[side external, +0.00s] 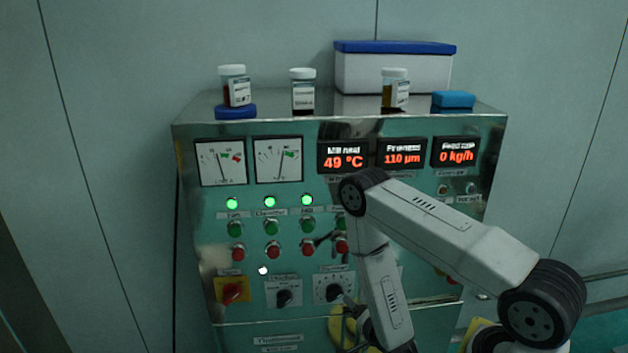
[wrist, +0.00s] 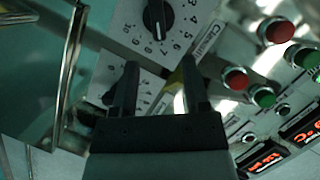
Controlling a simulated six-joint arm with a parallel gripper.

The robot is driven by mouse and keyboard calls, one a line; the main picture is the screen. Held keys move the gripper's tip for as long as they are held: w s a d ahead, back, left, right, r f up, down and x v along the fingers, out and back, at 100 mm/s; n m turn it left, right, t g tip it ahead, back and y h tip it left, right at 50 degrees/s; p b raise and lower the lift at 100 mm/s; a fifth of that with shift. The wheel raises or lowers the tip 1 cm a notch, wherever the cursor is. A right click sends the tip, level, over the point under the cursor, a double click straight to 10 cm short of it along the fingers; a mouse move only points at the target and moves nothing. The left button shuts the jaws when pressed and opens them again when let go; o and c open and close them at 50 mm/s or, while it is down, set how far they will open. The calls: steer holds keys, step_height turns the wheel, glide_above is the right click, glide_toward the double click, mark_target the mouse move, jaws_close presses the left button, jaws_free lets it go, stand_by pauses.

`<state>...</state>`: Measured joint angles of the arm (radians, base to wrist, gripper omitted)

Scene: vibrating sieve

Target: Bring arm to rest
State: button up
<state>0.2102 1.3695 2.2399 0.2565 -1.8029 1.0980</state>
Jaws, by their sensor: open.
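My gripper (wrist: 160,68) is open and empty in the wrist view, its two dark fingers spread in front of the control panel. A black rotary knob (wrist: 158,18) with a numbered dial is beyond the fingertips, with a second dial (wrist: 150,92) partly hidden behind the fingers. I cannot tell whether the fingers touch the panel. In the side view my arm is bent in front of the green control panel (side external: 208,262), and its end is low, near the numbered knob (side external: 334,293); the jaws are hard to make out there.
The panel carries red and green buttons, a red-yellow switch (side external: 232,290), dial gauges (side external: 221,162) and displays (side external: 344,156). Jars (side external: 303,92), a blue-lidded box (side external: 394,72) and a blue block (side external: 453,99) stand on top.

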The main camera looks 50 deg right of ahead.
steer(key=shift+s+a, duration=0.1)
steer(key=shift+s, duration=0.1)
steer(key=shift+w+r, duration=0.1)
steer(key=w+a+r+n+g+y, duration=0.5)
steer(key=w+a+r+n, duration=0.1)
steer(key=r+n, duration=0.15)
steer(key=s+a+r+n+g+y, duration=0.1)
steer(key=s+a+r+n+g, duration=0.1)
steer(key=s+r+n+g, duration=0.1)
steer(key=s+a+r+n+g+y, duration=0.1)
steer(key=s+a+r+n+g, duration=0.2)
steer(key=s+r+n, duration=0.3)
step_height(320, 180, up, 3)
steer(key=shift+s+a, duration=0.25)
steer(key=shift+s, duration=0.95)
